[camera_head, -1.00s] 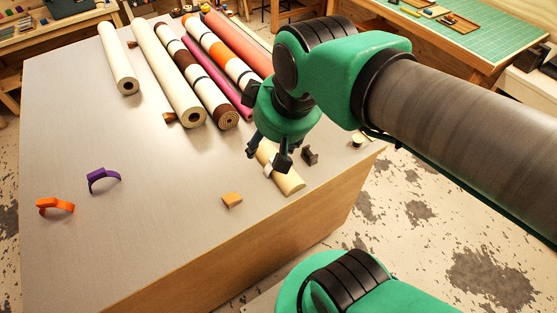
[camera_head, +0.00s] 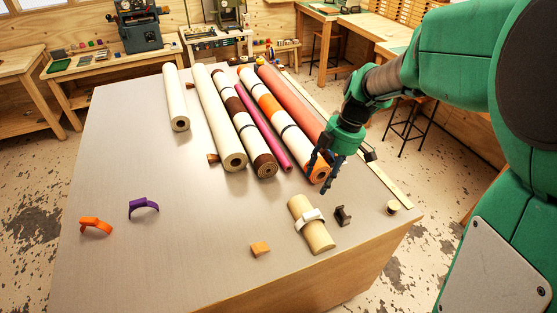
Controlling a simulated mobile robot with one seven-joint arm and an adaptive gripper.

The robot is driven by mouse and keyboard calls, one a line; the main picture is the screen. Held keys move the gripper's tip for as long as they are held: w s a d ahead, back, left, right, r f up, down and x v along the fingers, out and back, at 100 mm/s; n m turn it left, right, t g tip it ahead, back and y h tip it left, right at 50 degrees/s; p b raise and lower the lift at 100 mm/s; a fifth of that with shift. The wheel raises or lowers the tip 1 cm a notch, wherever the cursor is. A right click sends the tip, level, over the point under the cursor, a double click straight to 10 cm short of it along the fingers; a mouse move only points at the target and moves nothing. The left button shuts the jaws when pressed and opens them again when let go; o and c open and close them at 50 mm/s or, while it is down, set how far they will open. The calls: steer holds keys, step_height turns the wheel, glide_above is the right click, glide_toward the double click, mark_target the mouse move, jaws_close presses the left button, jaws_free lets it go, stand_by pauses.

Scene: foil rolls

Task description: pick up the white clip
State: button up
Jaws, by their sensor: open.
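The white clip (camera_head: 311,217) sits around the middle of a short, pale wooden roll (camera_head: 320,236) that lies on the grey table near its front edge. My gripper (camera_head: 322,182) is open and empty, its dark fingers pointing down. In the picture it is just above and to the right of the clip, apart from it, near the front end of the orange-and-white roll. The clip is fully in view; its underside is hidden.
A dark bracket (camera_head: 343,216) stands right of the short roll, and a small wooden block (camera_head: 260,249) lies to its left. Orange (camera_head: 96,225) and purple (camera_head: 143,206) clips lie further left. Several long rolls (camera_head: 218,115) fill the back. The table's left-middle is clear.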

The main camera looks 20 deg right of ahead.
steer(key=w+d+f+n+y, duration=0.1)
steer(key=w+d+f+n, duration=0.1)
steer(key=d+f+n, duration=0.2)
step_height(320, 180, down, 3)
steer(key=shift+d+f+g+y+p, duration=0.15)
steer(key=shift+d+g+y+p, duration=0.25)
steer(key=shift+d, duration=0.85)
glide_toward(317, 210)
steer(key=shift+x, duration=2.5)
steer(key=shift+s+a+f, duration=0.1)
steer(key=shift+b+x, duration=0.4)
steer(key=shift+x, duration=2.05)
steer(key=c, duration=1.1)
